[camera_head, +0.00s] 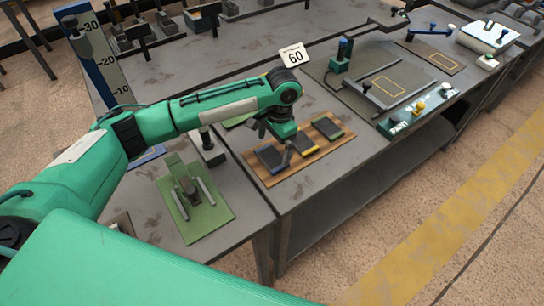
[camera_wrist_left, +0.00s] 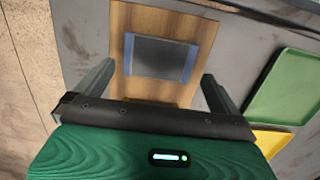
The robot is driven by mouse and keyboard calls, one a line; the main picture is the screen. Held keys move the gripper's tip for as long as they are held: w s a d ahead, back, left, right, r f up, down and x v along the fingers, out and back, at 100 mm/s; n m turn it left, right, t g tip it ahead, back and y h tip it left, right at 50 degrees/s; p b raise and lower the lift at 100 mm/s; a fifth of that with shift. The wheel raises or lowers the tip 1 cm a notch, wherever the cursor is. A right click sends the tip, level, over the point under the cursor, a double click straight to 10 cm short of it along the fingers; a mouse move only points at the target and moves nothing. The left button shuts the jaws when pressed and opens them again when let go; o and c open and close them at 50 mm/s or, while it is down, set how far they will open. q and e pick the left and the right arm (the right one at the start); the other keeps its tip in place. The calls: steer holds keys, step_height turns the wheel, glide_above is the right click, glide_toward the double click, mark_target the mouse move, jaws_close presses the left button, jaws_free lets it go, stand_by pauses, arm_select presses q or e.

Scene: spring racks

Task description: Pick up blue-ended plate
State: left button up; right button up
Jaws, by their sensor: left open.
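The blue-ended plate (camera_head: 270,158) is dark grey with blue ends and lies flat on the left part of a wooden board (camera_head: 262,176). In the left wrist view the blue-ended plate (camera_wrist_left: 160,58) lies beyond my fingers, on the bare wood. My left gripper (camera_head: 277,146) is open and empty above the board, pointing down. In the wrist view its fingers (camera_wrist_left: 155,85) stand wide apart, one at each side of the plate's near part. I cannot tell the exact height of the fingertips over it. My right gripper is not in view.
A yellow-ended plate (camera_head: 305,144) and a green-ended plate (camera_head: 328,127) lie beside it on the board. A green fixture (camera_head: 193,196) stands to the left. A "60" sign (camera_head: 294,56) stands behind. In the wrist view, a green tray (camera_wrist_left: 290,85) is at right.

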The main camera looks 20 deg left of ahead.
mark_target(272, 157)
arm_select(q)
steer(key=f, duration=0.2)
steer(key=shift+s+a+f, duration=0.15)
steer(key=shift+s+f, duration=0.1)
steer(key=shift+f, duration=0.55)
steer(key=c, duration=1.2)
steer(key=shift+c, duration=0.2)
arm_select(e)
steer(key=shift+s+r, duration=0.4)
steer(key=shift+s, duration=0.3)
